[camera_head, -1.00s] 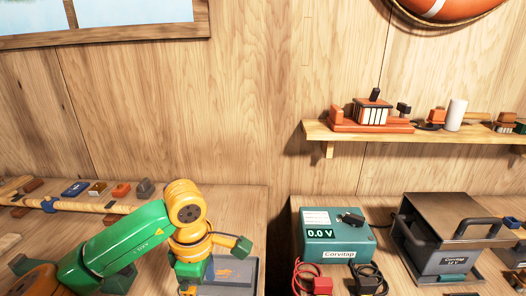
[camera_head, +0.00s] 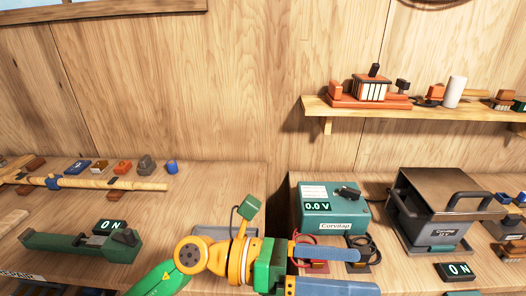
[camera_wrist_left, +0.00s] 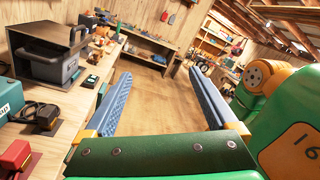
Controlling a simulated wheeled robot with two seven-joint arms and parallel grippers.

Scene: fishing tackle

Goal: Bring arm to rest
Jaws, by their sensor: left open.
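My left arm, green and yellow, comes in from the bottom of the head view. Its left gripper (camera_head: 345,270) has two blue ribbed fingers pointing right, in front of the teal meter box. In the left wrist view the fingers of the left gripper (camera_wrist_left: 165,105) stand wide apart with nothing between them. Floor and distant shelving show beyond them. My right gripper is in neither current view.
The teal meter box (camera_head: 333,211) reads 0.0 V, with red and black clamps in front. A grey battery case (camera_head: 436,215) stands right of it. A green device (camera_head: 75,247) lies on the left bench. A wall shelf (camera_head: 430,108) holds small items.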

